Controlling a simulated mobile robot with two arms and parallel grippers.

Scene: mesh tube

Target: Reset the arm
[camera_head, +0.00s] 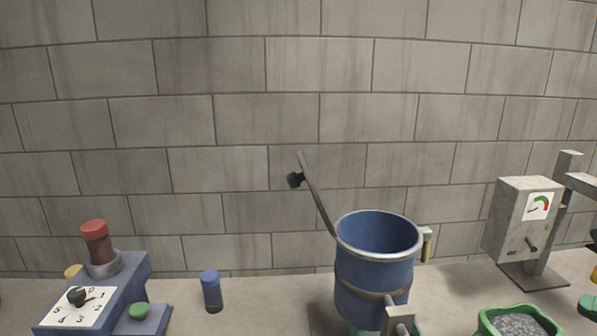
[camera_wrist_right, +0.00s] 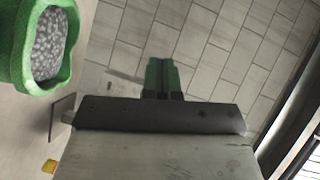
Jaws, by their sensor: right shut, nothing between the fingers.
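My right gripper (camera_wrist_right: 163,68) shows in the right wrist view, with its two green fingers pressed together and nothing between them. Its fingers stand out in front of a dark bar and a broad grey plate, against a pale tiled surface. I cannot make out the right gripper clearly in the head view. My left gripper is not in view.
A blue bucket (camera_head: 376,268) with a slanted rod stands at the centre right. A green gravel tray (camera_head: 487,324) is to its right; one also shows in the wrist view (camera_wrist_right: 76,50). A gauge box (camera_head: 507,220), a blue cylinder (camera_head: 211,292) and a dial unit (camera_head: 128,270) stand nearby.

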